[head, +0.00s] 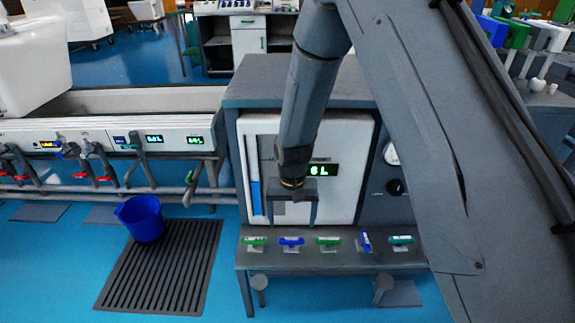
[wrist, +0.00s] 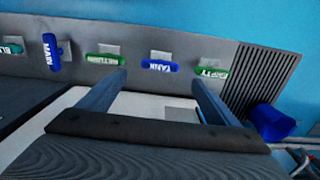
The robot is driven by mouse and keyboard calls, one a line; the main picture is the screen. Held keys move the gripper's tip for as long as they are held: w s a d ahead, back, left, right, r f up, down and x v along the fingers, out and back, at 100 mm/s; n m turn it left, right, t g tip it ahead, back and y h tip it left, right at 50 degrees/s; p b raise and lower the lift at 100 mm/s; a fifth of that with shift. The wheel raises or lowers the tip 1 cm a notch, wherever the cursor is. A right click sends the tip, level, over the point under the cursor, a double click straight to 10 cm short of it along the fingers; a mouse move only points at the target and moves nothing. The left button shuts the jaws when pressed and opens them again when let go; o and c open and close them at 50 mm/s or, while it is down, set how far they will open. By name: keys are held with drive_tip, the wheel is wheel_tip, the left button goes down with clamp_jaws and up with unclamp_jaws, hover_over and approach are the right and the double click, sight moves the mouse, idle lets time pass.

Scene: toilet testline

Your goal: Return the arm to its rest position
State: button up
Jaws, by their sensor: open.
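My gripper (head: 291,218) hangs in front of the white panel (head: 350,150) of the grey test cabinet, above its ledge. Its two fingers are apart with nothing between them, as the wrist view also shows (wrist: 160,82). Below it, the ledge carries a row of handles: green EMPTY (head: 254,241), blue TANK (head: 291,241), green RETURN (head: 328,241), blue MAIN (head: 366,243) and a teal one (head: 401,240). MAIN is turned crosswise to the others; it also shows so in the wrist view (wrist: 51,50). The fingers look clear of the handles.
A green display (head: 322,170) on the panel seems to read 6L. A blue bucket (head: 141,218) stands on a dark floor grate (head: 165,275) at left. Pipes with red valves (head: 80,175) run along the left bench. Blue floor in front is mostly open.

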drive_tip(key=s+d+r, duration=0.1)
drive_tip(key=s+r, duration=0.2)
drive_tip(key=r, duration=0.3)
drive_tip(key=s+d+r+n, duration=0.1)
drive_tip(key=s+r, duration=0.2)
drive_tip(key=r, duration=0.3)
drive_tip(key=s+d+r, duration=0.2)
drive_tip(key=s+r, duration=0.1)
drive_tip(key=r, duration=0.3)
drive_tip(key=s+d+r+n+p, duration=0.1)
drive_tip(key=s+d+r, duration=0.1)
drive_tip(key=s+r, duration=0.4)
drive_tip(key=s+d+r+n, duration=0.1)
drive_tip(key=s+d+r, duration=0.15)
drive_tip(key=s, duration=0.65)
drive_tip(key=d+r+m+p, duration=0.2)
drive_tip(key=d+r+p, duration=0.5)
drive_tip(key=p, duration=0.7)
drive_tip(key=shift+w+d+r, duration=0.25)
drive_tip(key=shift+d+r, duration=0.05)
drive_tip(key=shift+r, duration=0.1)
